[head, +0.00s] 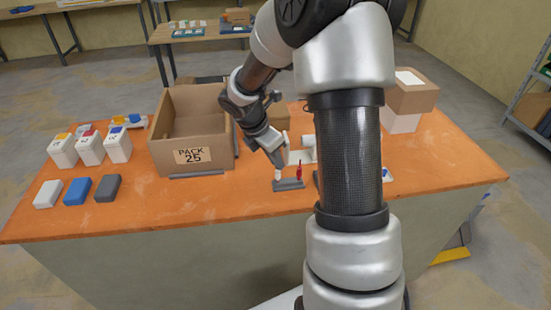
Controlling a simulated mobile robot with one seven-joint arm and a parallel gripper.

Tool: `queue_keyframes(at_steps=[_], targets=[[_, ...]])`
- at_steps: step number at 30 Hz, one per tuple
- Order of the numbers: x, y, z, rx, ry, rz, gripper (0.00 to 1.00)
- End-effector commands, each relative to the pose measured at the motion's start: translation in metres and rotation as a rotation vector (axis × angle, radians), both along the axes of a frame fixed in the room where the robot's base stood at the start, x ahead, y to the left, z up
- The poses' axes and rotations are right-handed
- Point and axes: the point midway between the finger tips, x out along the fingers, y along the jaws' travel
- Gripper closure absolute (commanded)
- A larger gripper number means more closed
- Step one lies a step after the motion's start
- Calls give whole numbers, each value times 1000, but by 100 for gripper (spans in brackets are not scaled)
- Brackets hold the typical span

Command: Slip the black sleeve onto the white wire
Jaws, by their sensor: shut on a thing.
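A small grey block (288,184) stands near the front of the orange table, with a short white wire (278,175) and a red wire (299,171) upright on it. My gripper (280,165) points down just above the white wire at the block's left side. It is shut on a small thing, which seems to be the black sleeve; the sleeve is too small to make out. I cannot tell whether it touches the wire or is around it.
A cardboard box marked PACK 25 (193,161) stands left of my gripper. White containers with coloured tops (90,147) and several small blocks (77,191) are farther left. Another carton (411,92) is at right. My arm hides the table's middle right. The front edge is clear.

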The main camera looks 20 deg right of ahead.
Motion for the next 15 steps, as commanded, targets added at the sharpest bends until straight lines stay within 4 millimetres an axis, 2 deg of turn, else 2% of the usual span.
queue_keyframes(at_steps=[9,10,12,13,15], targets=[[0,0,-1,0,0,0,100],[0,0,-1,0,0,0,84],[0,0,-1,0,0,0,72],[0,0,-1,0,0,0,67],[0,0,-1,0,0,0,67]])
